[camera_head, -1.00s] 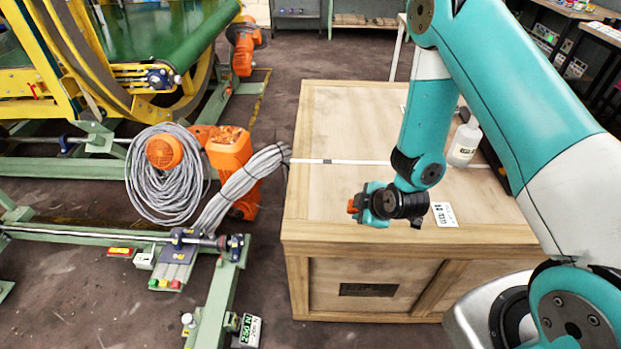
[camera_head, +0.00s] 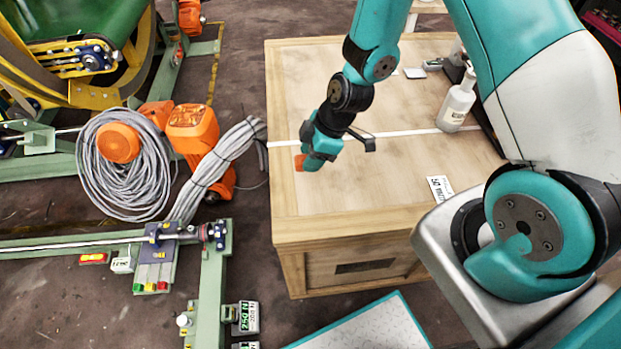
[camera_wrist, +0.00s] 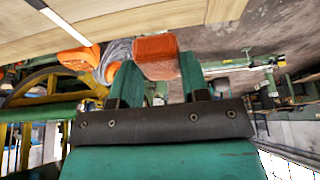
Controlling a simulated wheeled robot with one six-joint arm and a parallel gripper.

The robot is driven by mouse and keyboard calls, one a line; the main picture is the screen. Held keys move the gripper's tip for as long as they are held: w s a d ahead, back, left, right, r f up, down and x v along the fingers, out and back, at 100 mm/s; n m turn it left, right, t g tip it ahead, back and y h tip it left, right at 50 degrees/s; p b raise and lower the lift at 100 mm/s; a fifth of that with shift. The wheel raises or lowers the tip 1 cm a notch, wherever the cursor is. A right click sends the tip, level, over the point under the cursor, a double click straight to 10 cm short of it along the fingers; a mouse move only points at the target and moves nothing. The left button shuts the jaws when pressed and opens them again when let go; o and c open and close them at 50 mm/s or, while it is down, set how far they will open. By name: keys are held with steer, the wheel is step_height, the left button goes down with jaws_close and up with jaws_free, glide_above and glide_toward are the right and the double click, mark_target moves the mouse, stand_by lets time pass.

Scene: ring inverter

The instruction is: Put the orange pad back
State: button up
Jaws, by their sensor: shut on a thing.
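The orange pad (camera_wrist: 157,56) is a small block with a rough face, held between the two fingertips of my gripper (camera_wrist: 157,75) in the wrist view. In the head view a small part of the orange pad (camera_head: 300,162) shows at the tip of my gripper (camera_head: 309,157). The gripper is shut on it, above the wooden crate top (camera_head: 330,205), near the crate's left side. The gap between pad and crate top is hard to judge.
A white bottle (camera_head: 457,103) stands on the crate, right of my arm. A white strip (camera_head: 395,133) crosses the top, and a label card (camera_head: 439,188) lies near the front right edge. Left of the crate are coiled grey cable (camera_head: 125,180), an orange motor (camera_head: 193,130) and a green frame (camera_head: 205,285).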

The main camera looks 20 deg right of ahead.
step_height(320, 180, down, 10)
steer(key=shift+s+f, duration=0.1)
steer(key=o, duration=1)
steer(key=shift+c, duration=0.2)
steer(key=v, duration=1.2)
step_height(320, 180, up, 8)
steer(key=m, duration=0.1)
glide_above(306, 189)
steer(key=s+d, duration=0.2)
steer(key=shift+s+d, duration=0.15)
steer(key=s+a+r+m, duration=0.3)
steer(key=s+r, duration=0.5)
steer(key=r, duration=0.2)
steer(key=s+a+r+m+g, duration=0.1)
steer(key=s+a+r+m, duration=0.2)
steer(key=s+r, duration=0.5)
steer(key=shift+s+a+r, duration=0.15)
steer(key=shift+s+r, duration=0.15)
steer(key=shift+r, duration=0.6)
